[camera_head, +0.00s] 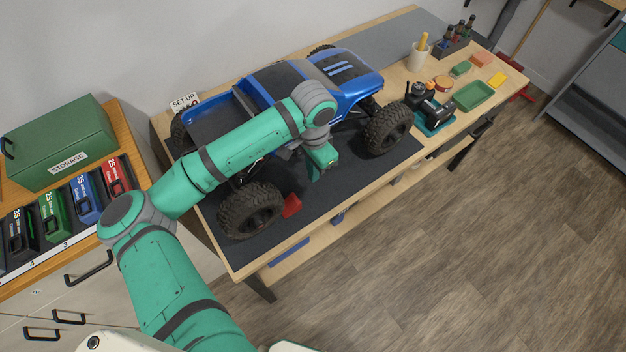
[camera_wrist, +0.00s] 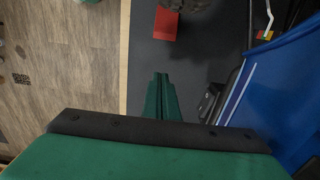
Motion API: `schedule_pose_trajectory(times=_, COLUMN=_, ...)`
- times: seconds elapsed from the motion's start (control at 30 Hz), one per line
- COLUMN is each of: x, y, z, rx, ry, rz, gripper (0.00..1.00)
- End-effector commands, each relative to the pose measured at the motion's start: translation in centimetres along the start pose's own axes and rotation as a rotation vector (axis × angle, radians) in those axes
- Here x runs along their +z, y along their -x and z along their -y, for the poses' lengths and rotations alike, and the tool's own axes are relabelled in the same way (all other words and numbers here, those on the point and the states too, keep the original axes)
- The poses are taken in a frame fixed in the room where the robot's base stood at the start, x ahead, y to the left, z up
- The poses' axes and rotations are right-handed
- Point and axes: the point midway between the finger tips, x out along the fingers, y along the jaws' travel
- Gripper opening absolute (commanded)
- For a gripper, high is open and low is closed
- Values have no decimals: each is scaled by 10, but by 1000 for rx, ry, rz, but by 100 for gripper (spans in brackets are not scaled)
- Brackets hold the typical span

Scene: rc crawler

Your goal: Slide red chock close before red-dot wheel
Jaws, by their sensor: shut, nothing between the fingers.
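The red chock (camera_head: 291,205) lies on the dark mat, just to the right of the truck's near-left wheel (camera_head: 251,210). In the wrist view the red chock (camera_wrist: 165,25) shows at the top, ahead of my fingertips and apart from them. My gripper (camera_head: 318,176) is low beside the truck, between its two near wheels, to the right of the chock. In the wrist view my gripper's fingers (camera_wrist: 160,82) are closed together with nothing between them. The blue truck (camera_head: 345,75) stands on the mat. I cannot make out a red dot on any wheel.
The truck's near-right wheel (camera_head: 387,129) stands to the right of my gripper. The dark mat (camera_head: 330,190) is clear between chock and gripper. The bench's front edge is close by. A green tray (camera_head: 473,96) and a cup (camera_head: 419,55) stand at the right end.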

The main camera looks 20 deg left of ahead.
Motion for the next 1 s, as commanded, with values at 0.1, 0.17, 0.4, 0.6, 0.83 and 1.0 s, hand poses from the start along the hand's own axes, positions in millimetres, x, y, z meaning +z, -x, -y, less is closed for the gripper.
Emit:
schedule_pose_trajectory(times=0.1, x=0, y=-20, z=-1, rx=3, ry=2, rz=0, gripper=0)
schedule_pose_trajectory(times=0.17, x=1, y=-31, z=-1, rx=3, ry=1, rz=1, gripper=0)
schedule_pose_trajectory(times=0.4, x=1, y=-76, z=0, rx=3, ry=1, rz=0, gripper=0)
schedule_pose_trajectory(times=0.6, x=20, y=-87, z=0, rx=-2, ry=1, rz=-1, gripper=0)
schedule_pose_trajectory(times=0.83, x=38, y=-88, z=0, rx=-1, ry=-1, rz=0, gripper=0)
schedule_pose_trajectory(times=1.0, x=40, y=-87, z=0, rx=-1, ry=-3, rz=0, gripper=0)
